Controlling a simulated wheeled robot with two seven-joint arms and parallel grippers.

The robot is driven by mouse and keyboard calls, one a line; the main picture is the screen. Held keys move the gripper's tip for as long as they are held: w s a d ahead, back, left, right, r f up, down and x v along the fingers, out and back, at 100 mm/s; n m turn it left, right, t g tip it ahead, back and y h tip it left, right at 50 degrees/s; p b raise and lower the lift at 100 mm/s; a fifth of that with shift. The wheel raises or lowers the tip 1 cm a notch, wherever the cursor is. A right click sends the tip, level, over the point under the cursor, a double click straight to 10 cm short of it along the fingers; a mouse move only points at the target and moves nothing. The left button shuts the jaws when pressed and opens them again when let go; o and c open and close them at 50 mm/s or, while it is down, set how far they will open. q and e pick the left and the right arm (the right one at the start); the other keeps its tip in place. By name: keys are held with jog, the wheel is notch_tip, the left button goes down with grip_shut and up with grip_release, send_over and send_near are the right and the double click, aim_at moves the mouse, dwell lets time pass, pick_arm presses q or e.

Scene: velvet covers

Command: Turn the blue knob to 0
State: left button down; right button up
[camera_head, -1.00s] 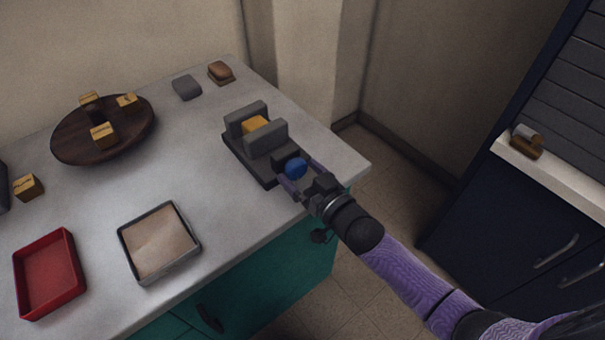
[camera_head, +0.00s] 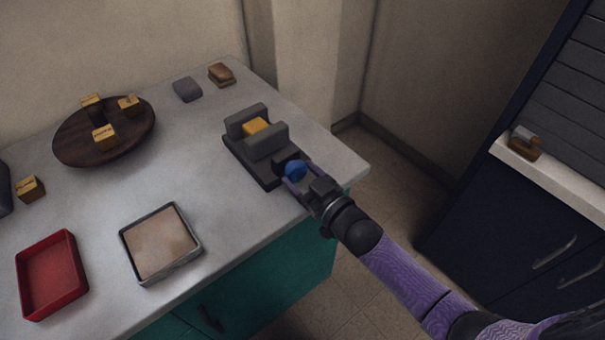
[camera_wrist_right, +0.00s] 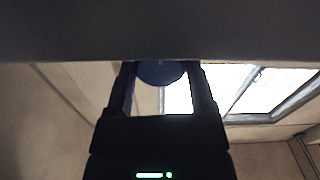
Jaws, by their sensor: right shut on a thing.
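The blue knob (camera_head: 295,170) is on the front end of a dark grey vise-like device (camera_head: 247,162) at the right edge of the counter. A yellow block (camera_head: 256,127) sits between the device's two upright grey jaws. My right gripper (camera_head: 299,177) is shut on the blue knob, with a finger on each side. In the right wrist view the knob (camera_wrist_right: 160,72) shows as a blue disc between the fingertips, under a dark edge. No number scale is readable in either view. My left gripper is not in view.
A dark round wooden board (camera_head: 104,145) holds several yellow blocks. A red tray (camera_head: 51,275) and a grey-rimmed square tray (camera_head: 160,243) lie near the front edge. A grey block (camera_head: 187,89) and a brown one (camera_head: 221,74) stand at the back. The counter's middle is clear.

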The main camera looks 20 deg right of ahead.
jog(key=n, duration=0.3)
jog(key=shift+n, duration=0.4)
jog(key=n, duration=0.3)
jog(key=shift+n+p, duration=0.3)
jog(key=shift+p, duration=0.05)
jog(key=shift+n, duration=0.9)
jog(key=n, duration=0.2)
jog(key=shift+f+n, duration=0.1)
jog(key=shift+n, duration=0.3)
jog(key=n, duration=0.3)
jog(key=shift+b, duration=0.4)
jog(key=shift+n, duration=1)
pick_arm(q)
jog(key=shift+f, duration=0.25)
pick_arm(e)
jog(key=shift+n, duration=0.4)
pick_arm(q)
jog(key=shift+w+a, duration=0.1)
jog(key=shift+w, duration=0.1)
